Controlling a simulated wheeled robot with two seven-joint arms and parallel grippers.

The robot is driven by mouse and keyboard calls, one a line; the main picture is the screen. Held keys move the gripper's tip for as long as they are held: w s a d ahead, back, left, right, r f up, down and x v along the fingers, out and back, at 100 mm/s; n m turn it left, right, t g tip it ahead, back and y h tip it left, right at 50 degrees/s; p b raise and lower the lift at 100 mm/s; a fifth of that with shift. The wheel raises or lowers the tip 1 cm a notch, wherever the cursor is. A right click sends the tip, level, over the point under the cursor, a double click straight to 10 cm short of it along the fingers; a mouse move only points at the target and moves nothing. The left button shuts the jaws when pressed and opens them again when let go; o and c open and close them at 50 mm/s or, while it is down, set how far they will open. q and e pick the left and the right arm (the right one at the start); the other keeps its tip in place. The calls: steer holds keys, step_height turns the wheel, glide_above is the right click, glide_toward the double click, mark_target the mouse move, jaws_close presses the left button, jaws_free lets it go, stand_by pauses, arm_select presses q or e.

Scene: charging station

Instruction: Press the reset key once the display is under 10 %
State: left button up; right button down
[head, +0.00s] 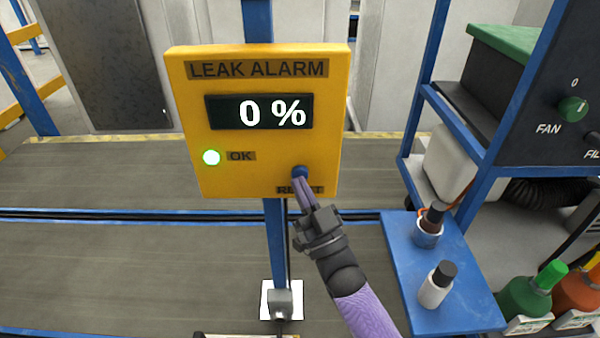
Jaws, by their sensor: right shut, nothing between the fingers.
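The yellow leak alarm box (255,165) stands on a blue post in the middle of the head view. Its display (259,112) reads 0 %. The blue reset key (299,172) is at the lower right of the box, above a label partly covered by my gripper. My right gripper (301,182) is shut and empty, with its fingertips at the key. They seem to touch it, but I cannot tell whether the key is pushed in. My left gripper is not in view.
A blue shelf (455,305) with a white bottle (436,288) and another small dark-capped bottle (430,225) stands right of my arm. A dark panel with a green FAN knob (573,108) is at the upper right. Green and orange bottles stand at the lower right.

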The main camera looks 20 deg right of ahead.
steer(key=shift+s+a, duration=0.1)
steer(key=shift+s, duration=0.4)
steer(key=s+p, duration=0.1)
steer(key=s, duration=0.1)
steer(key=s+a+p, duration=0.1)
steer(key=s+p, duration=0.1)
steer(key=shift+s+a, duration=0.2)
steer(key=shift+s, duration=0.2)
stand_by(0.5)
